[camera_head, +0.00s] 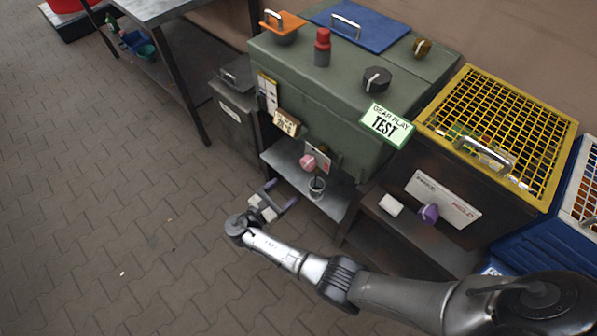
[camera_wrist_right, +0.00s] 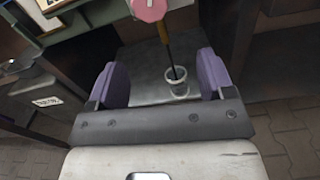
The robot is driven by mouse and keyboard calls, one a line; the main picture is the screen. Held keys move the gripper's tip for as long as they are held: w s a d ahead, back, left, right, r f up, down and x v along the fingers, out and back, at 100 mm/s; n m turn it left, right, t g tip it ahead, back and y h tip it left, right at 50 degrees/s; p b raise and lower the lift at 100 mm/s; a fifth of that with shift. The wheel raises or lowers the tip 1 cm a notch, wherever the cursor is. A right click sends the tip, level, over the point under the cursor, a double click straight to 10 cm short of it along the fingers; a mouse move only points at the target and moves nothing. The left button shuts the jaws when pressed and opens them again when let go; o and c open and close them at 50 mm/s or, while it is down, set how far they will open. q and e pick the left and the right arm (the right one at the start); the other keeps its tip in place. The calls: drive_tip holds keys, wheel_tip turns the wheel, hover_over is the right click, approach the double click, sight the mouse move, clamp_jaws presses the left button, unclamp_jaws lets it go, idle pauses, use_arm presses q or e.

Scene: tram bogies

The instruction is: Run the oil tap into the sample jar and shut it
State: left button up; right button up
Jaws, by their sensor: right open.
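The oil tap has a pink knob (camera_head: 307,162) on the front of the green gear box (camera_head: 345,130). The knob also shows at the top of the right wrist view (camera_wrist_right: 150,10). The small clear sample jar (camera_head: 316,186) stands upright on the grey shelf below the tap. In the right wrist view a brown-and-dark line runs down from the tap area to the jar (camera_wrist_right: 179,88); I cannot tell whether it is spout or oil. My right gripper (camera_head: 280,197) is open and empty, its purple fingers (camera_wrist_right: 164,80) apart, in front of the shelf. My left gripper is out of view.
A steel table (camera_head: 160,8) is at upper left. The paved floor at left is clear.

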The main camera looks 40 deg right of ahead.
wheel_tip(320, 180, down, 3)
drive_tip(key=b, duration=0.2)
drive_tip(key=m, duration=3.6)
approach(305, 167)
drive_tip(key=d, duration=0.4)
drive_tip(key=w+d+b, duration=0.1)
drive_tip(key=d, duration=0.3)
drive_tip(key=w+d+b, duration=0.1)
drive_tip(key=d, duration=0.2)
drive_tip(key=shift+d, duration=0.4)
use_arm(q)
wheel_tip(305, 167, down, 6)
use_arm(e)
drive_tip(key=shift+w+d, duration=0.15)
drive_tip(key=shift+d, duration=0.65)
